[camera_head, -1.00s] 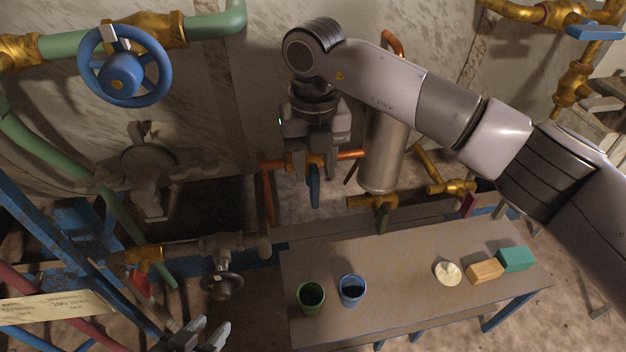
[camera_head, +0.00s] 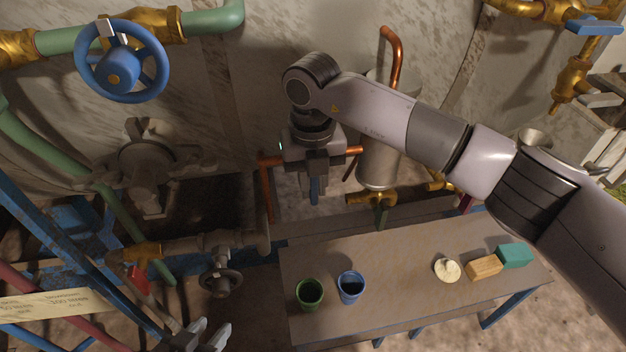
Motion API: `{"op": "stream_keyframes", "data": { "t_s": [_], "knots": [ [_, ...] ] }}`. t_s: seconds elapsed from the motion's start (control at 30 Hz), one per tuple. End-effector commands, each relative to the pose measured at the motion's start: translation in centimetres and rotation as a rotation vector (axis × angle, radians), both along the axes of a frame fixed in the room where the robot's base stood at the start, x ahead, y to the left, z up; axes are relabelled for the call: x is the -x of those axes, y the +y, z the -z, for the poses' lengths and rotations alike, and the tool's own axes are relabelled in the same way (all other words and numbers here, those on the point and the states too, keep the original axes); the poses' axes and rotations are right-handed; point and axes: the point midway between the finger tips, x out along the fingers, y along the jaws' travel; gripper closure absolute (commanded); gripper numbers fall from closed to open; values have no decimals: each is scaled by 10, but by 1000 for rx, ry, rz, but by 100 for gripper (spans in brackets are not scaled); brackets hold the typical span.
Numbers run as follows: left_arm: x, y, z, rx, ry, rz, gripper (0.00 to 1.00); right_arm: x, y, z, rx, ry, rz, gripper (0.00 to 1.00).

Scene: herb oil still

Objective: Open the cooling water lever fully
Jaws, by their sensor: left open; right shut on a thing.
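A blue lever (camera_head: 315,190) shows just below my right gripper (camera_head: 316,174), on the copper pipe line left of the steel cylinder. My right gripper comes down from above and is shut on this lever. The gripper body hides the valve and the lever's upper part, so I cannot tell its exact angle. My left gripper (camera_head: 209,336) is open and empty at the bottom edge, left of the table, far from the lever.
The steel cylinder (camera_head: 379,160) stands close right of my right gripper. A table (camera_head: 400,285) below holds a green cup (camera_head: 309,293), a blue cup (camera_head: 351,287) and several small items. A blue handwheel (camera_head: 122,75) and another blue lever (camera_head: 594,29) are higher up.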

Motion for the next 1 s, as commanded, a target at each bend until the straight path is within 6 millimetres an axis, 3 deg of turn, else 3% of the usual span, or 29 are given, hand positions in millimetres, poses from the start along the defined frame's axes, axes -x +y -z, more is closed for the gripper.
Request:
{"op": "stream_keyframes", "data": {
  "t_s": [0.5, 0.97, 1.0],
  "knots": [
    [0, 2, 20, -9, 0, 7, 57, 0, 2, 3, 417, -85, -2, 100],
    [0, 2, 22, -9, 0, 7, 57, 0, 1, 0, 480, -96, -2, 100],
    [0, 2, 22, -9, -1, 7, 57, 0, 1, 0, 480, -97, -2, 78]
  ]
}}
